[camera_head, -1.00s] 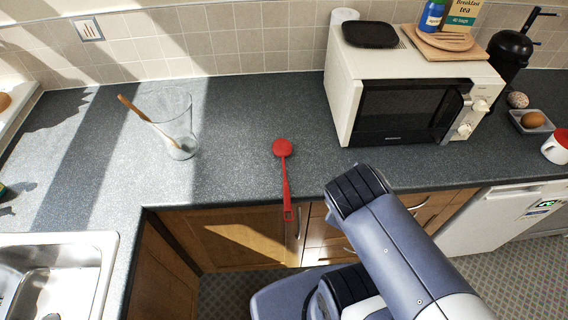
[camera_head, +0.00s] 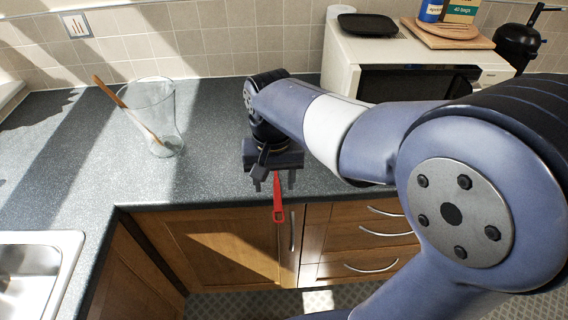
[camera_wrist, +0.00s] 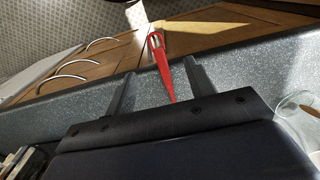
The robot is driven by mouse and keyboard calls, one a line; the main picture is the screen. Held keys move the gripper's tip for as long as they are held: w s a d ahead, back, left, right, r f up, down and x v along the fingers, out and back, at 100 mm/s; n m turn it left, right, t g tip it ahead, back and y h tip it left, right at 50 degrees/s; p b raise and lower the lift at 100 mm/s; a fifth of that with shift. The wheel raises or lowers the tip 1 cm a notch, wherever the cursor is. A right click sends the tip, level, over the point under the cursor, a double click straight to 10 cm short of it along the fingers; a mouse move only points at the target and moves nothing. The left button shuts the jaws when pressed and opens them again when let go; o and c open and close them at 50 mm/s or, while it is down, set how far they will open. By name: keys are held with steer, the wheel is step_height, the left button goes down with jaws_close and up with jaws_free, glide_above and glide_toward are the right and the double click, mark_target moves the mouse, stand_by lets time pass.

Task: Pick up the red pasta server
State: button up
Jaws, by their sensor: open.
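The red pasta server (camera_head: 278,203) lies on the grey worktop with its slotted handle end sticking out past the front edge. Its head is hidden behind my arm and gripper in the head view. My gripper (camera_head: 273,185) is open above the worktop's front edge, its two fingers pointing down on either side of the handle in the picture. In the wrist view the red handle (camera_wrist: 161,62) runs between the two open fingers (camera_wrist: 157,82), and its end reaches past them over the cupboard fronts. I cannot tell the height between fingers and handle.
A glass jar (camera_head: 158,125) with a wooden spoon (camera_head: 118,98) stands on the left of the worktop (camera_head: 215,150). A microwave (camera_head: 345,62) stands at the back right, partly behind my arm. The sink (camera_head: 38,270) is at the lower left. Wooden cupboards (camera_head: 205,245) lie below the edge.

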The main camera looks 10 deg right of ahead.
glide_above(278, 207)
steer(key=s, duration=0.2)
step_height(278, 207, down, 5)
steer(key=shift+w+f, duration=0.2)
steer(key=shift+f, duration=2.75)
steer(key=shift+c, duration=0.3)
steer(key=c, duration=1)
